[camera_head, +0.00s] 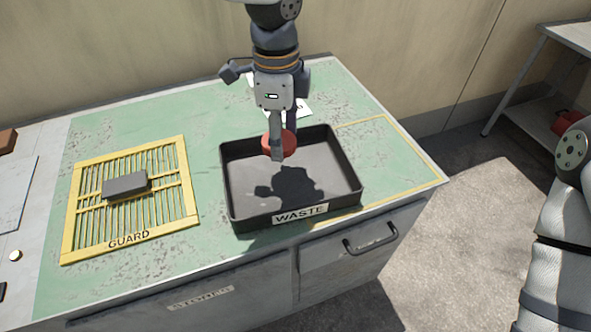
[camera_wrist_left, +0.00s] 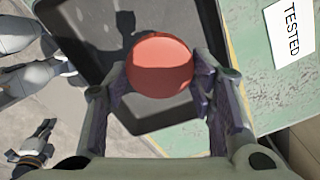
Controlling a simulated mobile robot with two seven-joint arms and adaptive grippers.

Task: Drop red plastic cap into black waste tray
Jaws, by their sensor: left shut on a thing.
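The red plastic cap (camera_head: 288,141) is held between the fingers of my left gripper (camera_head: 278,148), above the back part of the black waste tray (camera_head: 229,190). In the left wrist view the cap (camera_wrist_left: 159,65) sits between the two fingertips of the left gripper (camera_wrist_left: 160,80), with the dark tray (camera_wrist_left: 77,62) below it. The tray carries a WASTE label on its front and looks empty, with the gripper's shadow on its floor. My right arm shows at the right edge of the head view, but its gripper is out of view.
A yellow grille marked GUARD (camera_head: 128,235) lies left of the tray with a grey block (camera_head: 125,186) on it. A white card (camera_wrist_left: 288,35) reading TESTED lies behind the tray. Bare green bench top lies between grille and tray. A side table (camera_head: 565,36) stands back right.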

